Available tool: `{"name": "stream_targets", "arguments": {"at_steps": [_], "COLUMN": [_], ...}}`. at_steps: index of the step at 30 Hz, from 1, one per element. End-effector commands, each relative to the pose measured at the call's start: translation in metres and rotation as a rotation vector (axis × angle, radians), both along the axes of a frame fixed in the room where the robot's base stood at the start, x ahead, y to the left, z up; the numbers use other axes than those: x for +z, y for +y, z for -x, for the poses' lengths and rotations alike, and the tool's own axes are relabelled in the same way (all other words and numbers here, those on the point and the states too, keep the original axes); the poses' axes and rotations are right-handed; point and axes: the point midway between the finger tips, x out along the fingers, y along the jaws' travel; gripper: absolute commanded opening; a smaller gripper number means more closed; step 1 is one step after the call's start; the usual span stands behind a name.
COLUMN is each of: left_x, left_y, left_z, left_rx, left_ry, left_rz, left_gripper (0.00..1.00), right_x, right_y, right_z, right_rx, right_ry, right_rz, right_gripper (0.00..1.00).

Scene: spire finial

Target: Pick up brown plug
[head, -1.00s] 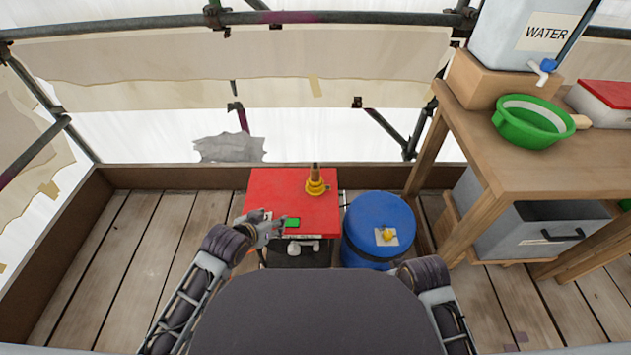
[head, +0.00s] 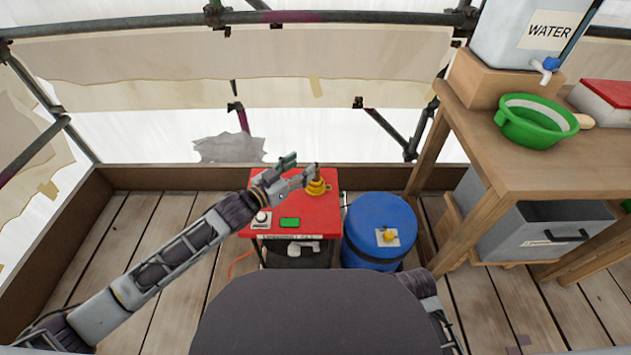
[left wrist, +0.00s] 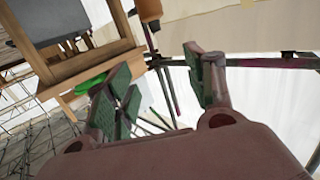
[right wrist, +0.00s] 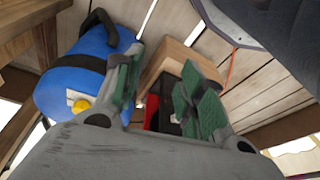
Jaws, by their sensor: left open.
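The brown plug (head: 317,169) stands upright in a yellow fitting (head: 316,187) on the red box top (head: 313,211). My left gripper (head: 299,168) is open just left of the plug in the head view, its fingers pointing toward it and one fingertip overlapping it. I cannot tell whether they touch. In the left wrist view a brown cylinder (left wrist: 148,9), likely the plug, shows at the top edge beyond the open fingers (left wrist: 160,70). My right gripper (right wrist: 162,90) is open and empty in the right wrist view; it is hidden in the head view.
A blue drum (head: 379,218) with a yellow knob (head: 389,235) stands right of the red box. A wooden table (head: 520,164) with a green basin (head: 535,122) is at right.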

Motion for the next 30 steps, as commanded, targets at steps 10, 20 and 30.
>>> {"name": "stream_targets", "arguments": {"at_steps": [10,20,30], "left_x": [0.016,0.016,-0.01], "left_y": [0.006,0.006,0.006], "left_z": [-0.01,-0.01,-0.01], "left_rx": [-0.072,-0.074,-0.073], "left_ry": [-0.069,-0.071,-0.068], "left_rz": [0.052,0.055,0.054], "left_gripper": [0.54,0.54,0.54], "right_x": [-0.01,-0.01,-0.003], "right_y": [0.005,0.005,0.007], "right_z": [0.003,0.004,0.002], "right_rx": [0.006,0.006,0.007], "right_ry": [0.008,0.008,-0.011], "right_rz": [-0.009,-0.009,-0.017], "right_gripper": [0.4,0.4,0.4]}}
